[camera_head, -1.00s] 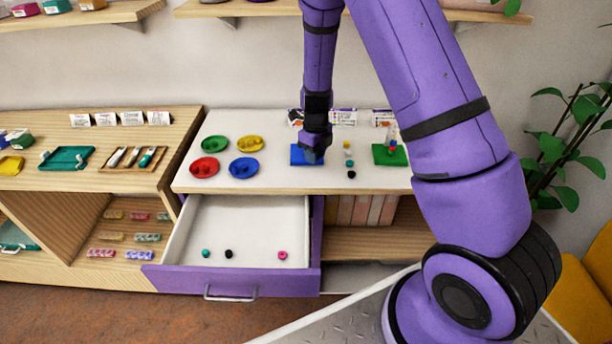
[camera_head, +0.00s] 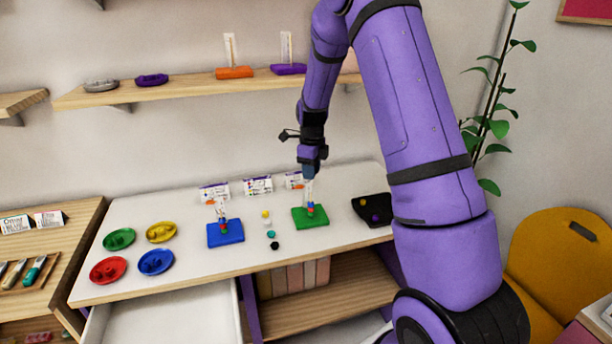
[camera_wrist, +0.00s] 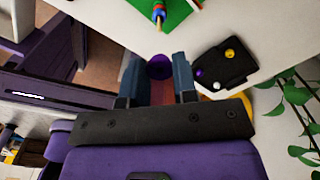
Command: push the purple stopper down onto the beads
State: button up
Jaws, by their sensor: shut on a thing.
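My gripper (camera_head: 309,173) is raised above the green board (camera_head: 299,217), in line with its upright rod in the head view. In the wrist view my gripper (camera_wrist: 159,80) is shut on a round purple stopper (camera_wrist: 160,66) between its blue-grey fingertips. The green board also shows at the top of the wrist view (camera_wrist: 176,14), apart from the stopper. Stacked beads (camera_head: 310,208), red, blue and green, sit low on its rod. The fingers hide the stopper in the head view.
A blue board (camera_head: 235,236) with a beaded rod and an orange piece stands left. Loose beads (camera_head: 271,234) lie between the boards. A black tray (camera_head: 382,204) with small round pieces is at right. Coloured dishes (camera_head: 119,239) are at left, small cards (camera_head: 257,185) behind.

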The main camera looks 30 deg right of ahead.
jog(key=shift+f, duration=2.45)
jog(key=shift+f, duration=2.2)
dwell(0.4)
jog(key=o, duration=1)
jog(key=shift+c, duration=0.2)
jog(key=shift+r, duration=0.1)
notch_tip(320, 180, up, 11)
jog(key=shift+f, duration=0.2)
